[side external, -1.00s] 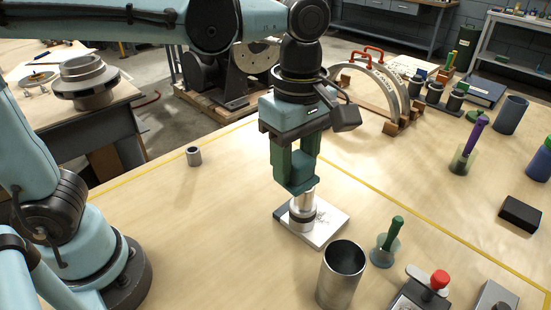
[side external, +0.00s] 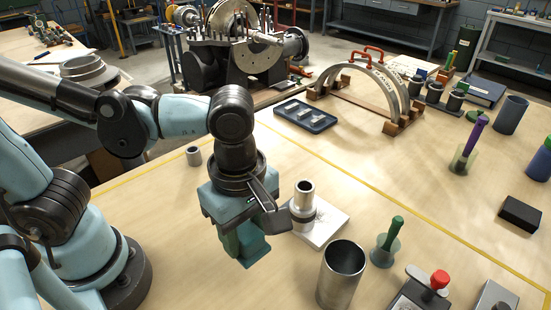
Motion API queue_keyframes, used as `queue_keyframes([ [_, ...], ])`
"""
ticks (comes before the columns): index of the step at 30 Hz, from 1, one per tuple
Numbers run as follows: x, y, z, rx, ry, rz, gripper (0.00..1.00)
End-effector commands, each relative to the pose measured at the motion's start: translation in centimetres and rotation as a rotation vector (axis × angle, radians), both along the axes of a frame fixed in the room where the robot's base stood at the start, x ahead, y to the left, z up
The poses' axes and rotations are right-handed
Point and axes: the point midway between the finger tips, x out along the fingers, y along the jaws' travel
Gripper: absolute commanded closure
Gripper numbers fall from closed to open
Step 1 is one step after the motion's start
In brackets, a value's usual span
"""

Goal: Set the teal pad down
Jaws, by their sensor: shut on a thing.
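My gripper (side external: 240,248) points down over the bare bench, left of the white plate (side external: 326,226). The pad's far side is hidden by the fingers and wrist. Its lower edge is close to the bench top; I cannot tell whether it touches. A steel stepped cylinder (side external: 303,202) stands upright on the white plate, apart from the gripper.
An open metal cup (side external: 341,275) stands to the front right, with a green-handled tool (side external: 391,243) beside it. A small grey ring (side external: 194,156) and a dark tray (side external: 305,117) lie farther back. The bench in front and left of the gripper is clear.

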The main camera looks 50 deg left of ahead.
Motion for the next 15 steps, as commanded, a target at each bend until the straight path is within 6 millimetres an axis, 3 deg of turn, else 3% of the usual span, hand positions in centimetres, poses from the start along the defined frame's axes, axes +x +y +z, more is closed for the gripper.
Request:
queue_keyframes([
  [15, 0.0, 0.0, -4.8, -0.001, 0.000, -0.001, 0.85],
])
